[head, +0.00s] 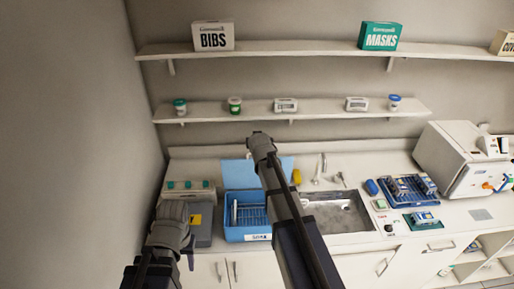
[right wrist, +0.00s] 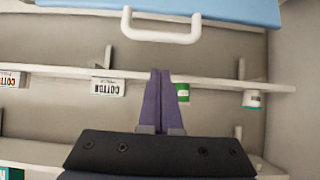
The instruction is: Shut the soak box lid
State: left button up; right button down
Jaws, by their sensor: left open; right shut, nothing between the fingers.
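The blue soak box (head: 247,237) stands on the counter left of the sink, with a "SOAK" label on its front and a rack inside. Its light blue lid (head: 236,173) is open, raised at the back. In the right wrist view the lid (right wrist: 220,8) shows at the top, with a white handle (right wrist: 160,36) on its edge. My right arm reaches up across the box; its purple fingers (right wrist: 160,98) are shut and empty, apart from the handle in the picture. My left gripper (head: 190,262) is low in front of the counter, left of the box, open and mostly hidden by its wrist.
A grey unit with a yellow label (head: 200,225) stands left of the box. The sink (head: 345,215) and a yellow item (head: 297,177) are to its right. Blue trays (head: 408,191) and a white sterilizer (head: 462,160) stand further right. A shelf (head: 330,108) runs above.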

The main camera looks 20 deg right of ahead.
jog(key=b+x, duration=0.2)
jog(key=x, duration=0.3)
jog(key=s, duration=0.2)
jog(key=s+a, duration=0.1)
jog(key=s, duration=0.1)
jog(key=shift+s+a+f, duration=0.2)
jog(key=shift+s, duration=0.2)
pick_arm(q)
notch_tip(320, 180, down, 3)
jog(key=shift+f, duration=0.2)
pick_arm(e)
jog(key=shift+w, duration=0.15)
